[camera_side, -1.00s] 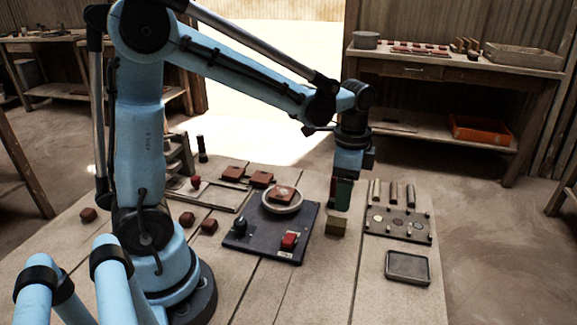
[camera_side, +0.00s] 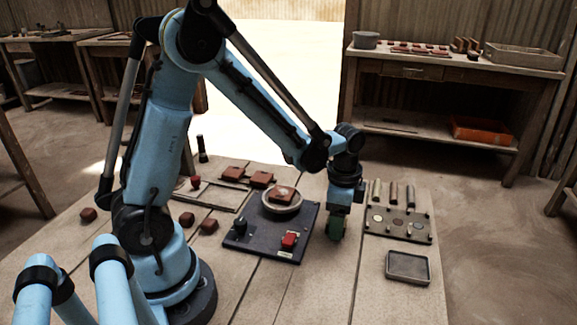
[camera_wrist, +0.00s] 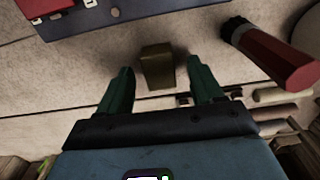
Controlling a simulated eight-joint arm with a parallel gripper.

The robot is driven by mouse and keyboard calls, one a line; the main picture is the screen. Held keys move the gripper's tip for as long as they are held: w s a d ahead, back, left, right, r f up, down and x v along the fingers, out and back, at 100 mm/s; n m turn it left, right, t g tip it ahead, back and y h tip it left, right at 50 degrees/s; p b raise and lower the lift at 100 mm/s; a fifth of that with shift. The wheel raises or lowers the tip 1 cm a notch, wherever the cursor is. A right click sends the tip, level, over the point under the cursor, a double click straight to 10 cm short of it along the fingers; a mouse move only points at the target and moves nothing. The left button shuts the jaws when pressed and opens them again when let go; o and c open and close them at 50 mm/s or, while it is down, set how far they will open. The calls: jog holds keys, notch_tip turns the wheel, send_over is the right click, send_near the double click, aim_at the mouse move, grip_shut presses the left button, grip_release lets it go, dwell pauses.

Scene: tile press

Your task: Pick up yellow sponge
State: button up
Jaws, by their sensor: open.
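The yellow sponge (camera_wrist: 158,66) is a small dull yellow block standing on the table in the wrist view. In the side view it is hidden behind my gripper (camera_side: 336,228). In the wrist view my gripper (camera_wrist: 160,90) is open, with one green finger on each side of the sponge. A gap shows between each finger and the sponge. I cannot tell how far the fingertips are above the table.
The dark press base (camera_side: 272,238) with a red button (camera_side: 289,240) and a tile on a round plate lies close left. A slotted board (camera_side: 398,229) with upright cylinders and a shallow tray (camera_side: 408,268) are to the right. A red-handled tool (camera_wrist: 270,52) shows in the wrist view.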

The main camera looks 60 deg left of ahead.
jog(key=c, duration=1.1)
jog(key=shift+r, duration=0.1)
jog(key=shift+r, duration=0.4)
jog(key=r, duration=0.3)
jog(key=shift+s+d+r, duration=0.15)
jog(key=shift+d+r, duration=0.15)
jog(key=s+d+r, duration=0.1)
jog(key=d+r, duration=0.1)
jog(key=d, duration=0.1)
jog(key=s+d+r, duration=0.2)
jog(key=d, duration=0.1)
jog(key=s+d+r, duration=0.2)
jog(key=d, duration=0.1)
jog(key=shift+s+d+r, duration=0.15)
jog(key=shift+d+r, duration=0.05)
jog(key=shift+d, duration=0.15)
